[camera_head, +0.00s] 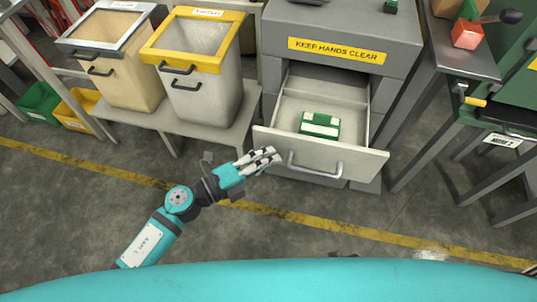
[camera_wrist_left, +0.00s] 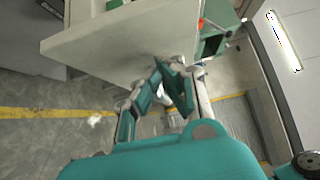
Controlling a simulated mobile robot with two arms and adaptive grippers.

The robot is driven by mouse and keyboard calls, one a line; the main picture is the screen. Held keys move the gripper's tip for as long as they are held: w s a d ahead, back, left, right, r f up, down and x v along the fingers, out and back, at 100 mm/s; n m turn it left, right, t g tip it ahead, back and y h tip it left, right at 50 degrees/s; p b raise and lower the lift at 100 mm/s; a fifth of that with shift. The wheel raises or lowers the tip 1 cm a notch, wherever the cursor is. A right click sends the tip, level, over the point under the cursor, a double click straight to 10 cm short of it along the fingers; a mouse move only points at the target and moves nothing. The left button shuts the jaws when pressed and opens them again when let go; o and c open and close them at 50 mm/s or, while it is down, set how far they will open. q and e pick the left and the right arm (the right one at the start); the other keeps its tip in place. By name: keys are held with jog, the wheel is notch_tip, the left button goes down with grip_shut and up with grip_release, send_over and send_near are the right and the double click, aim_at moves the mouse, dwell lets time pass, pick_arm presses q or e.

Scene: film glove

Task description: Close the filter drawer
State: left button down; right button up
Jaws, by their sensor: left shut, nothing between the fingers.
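The filter drawer (camera_head: 350,163) stands pulled out of the grey cabinet (camera_head: 402,38), under a yellow "KEEP HANDS CLEAR" label. It has a light front panel with a grey bar handle (camera_head: 316,171). A green and white box (camera_head: 320,124) lies inside it. My left gripper (camera_head: 277,155) is shut and empty at the left end of the drawer front, beside the handle. In the left wrist view the fingers (camera_wrist_left: 165,68) are close against the pale drawer panel (camera_wrist_left: 120,45); I cannot tell whether they touch. My right gripper is not in view.
A metal table (camera_head: 455,62) with a red block stands at the right. The floor before the drawer is clear, crossed by a yellow line.

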pick_arm(q)
jog(key=shift+w+d, duration=0.1)
jog(key=shift+w, duration=0.15)
